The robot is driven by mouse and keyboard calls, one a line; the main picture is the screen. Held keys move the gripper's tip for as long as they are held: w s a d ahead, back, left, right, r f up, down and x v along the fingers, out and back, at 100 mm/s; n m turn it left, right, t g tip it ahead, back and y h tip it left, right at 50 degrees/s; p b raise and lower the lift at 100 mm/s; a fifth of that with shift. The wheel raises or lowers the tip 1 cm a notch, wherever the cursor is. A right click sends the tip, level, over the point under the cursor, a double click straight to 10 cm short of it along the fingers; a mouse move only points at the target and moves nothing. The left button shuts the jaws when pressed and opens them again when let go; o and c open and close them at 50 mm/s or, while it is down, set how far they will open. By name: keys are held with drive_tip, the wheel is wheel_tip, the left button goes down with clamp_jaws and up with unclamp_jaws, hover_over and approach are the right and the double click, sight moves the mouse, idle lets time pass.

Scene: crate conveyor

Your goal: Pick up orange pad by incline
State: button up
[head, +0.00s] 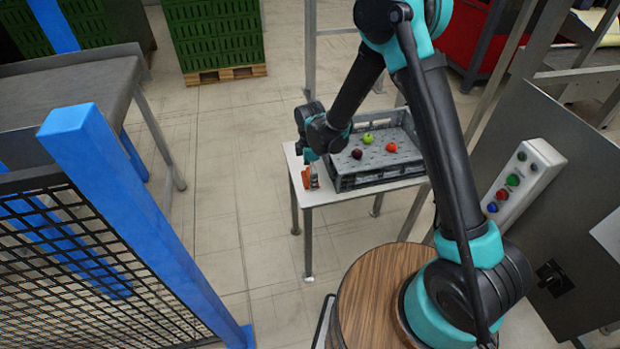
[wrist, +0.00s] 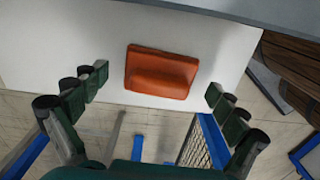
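The orange pad (wrist: 160,72) lies on the white table top (wrist: 85,45) near its edge, with a raised ridge along its middle. In the head view the pad (head: 311,179) is on the left end of the small white table, partly covered by my gripper (head: 312,170). In the wrist view my gripper (wrist: 155,95) is open, with its fingers wide apart to the left and right of the pad. The fingers do not appear to touch it. I see no incline clearly in these frames.
A grey crate (head: 345,181) holding several fruits stands on the table right beside my gripper. A blue post (head: 125,170) with a mesh fence is at left. A grey panel with a button box (head: 512,185) is at right. Floor is clear left of the table.

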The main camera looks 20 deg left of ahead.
drive_tip(key=c, duration=1.2)
drive_tip(key=shift+r, duration=0.15)
wheel_tip(320, 180, up, 20)
drive_tip(key=shift+f, duration=0.1)
